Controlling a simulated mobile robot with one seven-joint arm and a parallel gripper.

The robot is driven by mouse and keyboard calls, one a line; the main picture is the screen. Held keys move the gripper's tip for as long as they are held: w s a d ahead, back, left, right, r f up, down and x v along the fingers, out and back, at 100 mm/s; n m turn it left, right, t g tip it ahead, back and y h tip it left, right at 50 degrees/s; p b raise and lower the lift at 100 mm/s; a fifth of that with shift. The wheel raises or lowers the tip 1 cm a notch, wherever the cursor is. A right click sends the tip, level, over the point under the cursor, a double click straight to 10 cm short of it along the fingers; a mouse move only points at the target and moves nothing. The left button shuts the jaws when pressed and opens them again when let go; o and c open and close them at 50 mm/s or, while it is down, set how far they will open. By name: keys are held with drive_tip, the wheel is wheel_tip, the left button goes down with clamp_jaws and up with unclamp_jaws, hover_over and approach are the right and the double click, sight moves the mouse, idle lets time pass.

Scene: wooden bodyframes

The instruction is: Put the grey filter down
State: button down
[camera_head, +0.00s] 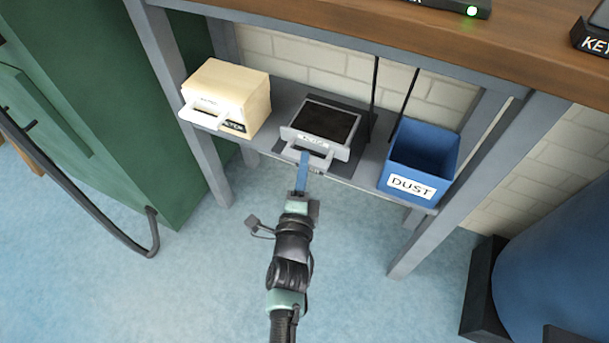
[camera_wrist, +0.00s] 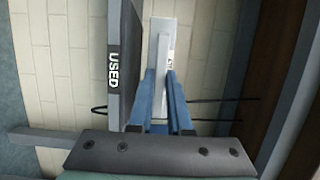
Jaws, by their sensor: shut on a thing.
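The grey filter (camera_head: 328,123) is a shallow box with a dark top and a labelled front with a handle. It is over the middle of the grey shelf (camera_head: 268,128). My gripper (camera_head: 304,162) reaches in from the front, its blue fingers shut on the filter's handle. The wrist view, turned sideways, shows the filter's pale front (camera_wrist: 161,40) between the fingers (camera_wrist: 160,75). There the shelf's edge with a USED label (camera_wrist: 112,70) lies beside the filter, with a narrow gap seeming to separate them. The filter's underside is hidden.
A cream box filter (camera_head: 228,95) with a handle stands on the shelf to the left. A blue DUST bin (camera_head: 412,185) stands to the right. Two thin dark rods (camera_head: 374,95) rise behind. A wooden worktop (camera_head: 400,30) overhangs the shelf, and grey legs (camera_head: 180,95) flank it.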

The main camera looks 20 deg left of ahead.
drive_tip(key=shift+f+b, duration=0.55)
drive_tip(key=shift+f, duration=0.7)
drive_tip(key=shift+f+b, duration=0.25)
drive_tip(key=shift+b, duration=0.05)
drive_tip(key=c, duration=0.8)
unclamp_jaws()
drive_tip(key=shift+c, duration=0.2)
drive_tip(key=shift+r, duration=0.15)
drive_tip(key=p+v, duration=0.3)
drive_tip(key=v, duration=0.9)
drive_tip(key=shift+p, duration=0.35)
